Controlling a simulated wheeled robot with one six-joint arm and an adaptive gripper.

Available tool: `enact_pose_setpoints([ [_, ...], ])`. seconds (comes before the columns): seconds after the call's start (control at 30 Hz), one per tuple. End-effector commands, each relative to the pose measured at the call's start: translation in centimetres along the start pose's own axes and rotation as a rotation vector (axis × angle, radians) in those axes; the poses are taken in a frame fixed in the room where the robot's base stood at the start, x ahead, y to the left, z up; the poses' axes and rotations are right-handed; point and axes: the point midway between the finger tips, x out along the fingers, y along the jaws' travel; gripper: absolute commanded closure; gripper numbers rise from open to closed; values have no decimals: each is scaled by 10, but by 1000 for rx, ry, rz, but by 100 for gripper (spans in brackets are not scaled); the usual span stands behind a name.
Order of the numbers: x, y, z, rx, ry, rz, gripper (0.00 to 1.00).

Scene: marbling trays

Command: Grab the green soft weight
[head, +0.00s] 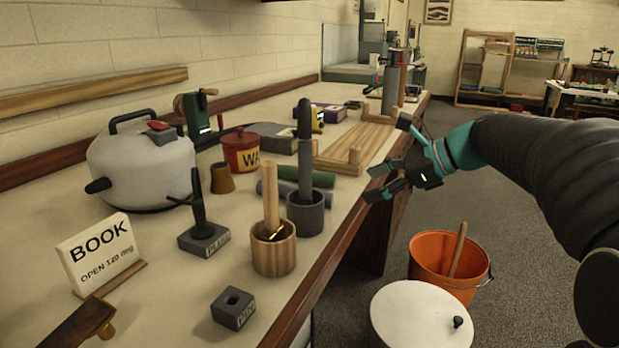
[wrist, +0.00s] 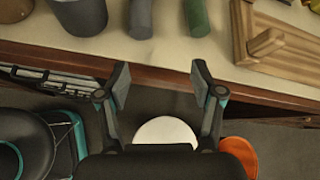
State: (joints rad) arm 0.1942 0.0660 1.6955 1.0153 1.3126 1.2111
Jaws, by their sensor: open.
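The green soft weight looks to be the dark green roll (head: 308,175) lying on the bench behind the grey mortar. In the wrist view a green roll (wrist: 196,15) shows its near end at the top, by the bench edge. A grey roll (head: 300,191) lies beside it on the near side, partly hidden by the mortar, and it also shows in the wrist view (wrist: 141,17). My gripper (head: 377,182) is open and empty, just off the bench's right edge. In the wrist view its fingers (wrist: 161,84) are spread, apart from both rolls.
A grey mortar (head: 305,214) with an upright pestle and a wooden mortar (head: 273,256) stand near the rolls. A wooden rack (head: 358,142) lies just beyond them. An orange bucket (head: 440,262) and a white-lidded bin (head: 420,318) stand on the floor below.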

Motion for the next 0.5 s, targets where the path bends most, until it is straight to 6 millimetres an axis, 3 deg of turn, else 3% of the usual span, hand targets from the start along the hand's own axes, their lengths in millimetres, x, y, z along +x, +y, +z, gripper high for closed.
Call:
enact_pose_setpoints([
  [0.1, 2, -34, 2, 153, -100, -5, 33],
  [0.2, 2, -51, 4, 234, -156, -4, 33],
  [0.37, 7, -60, 7, 283, -192, 1, 33],
  [0.5, 29, -60, 12, 285, -194, 4, 33],
])
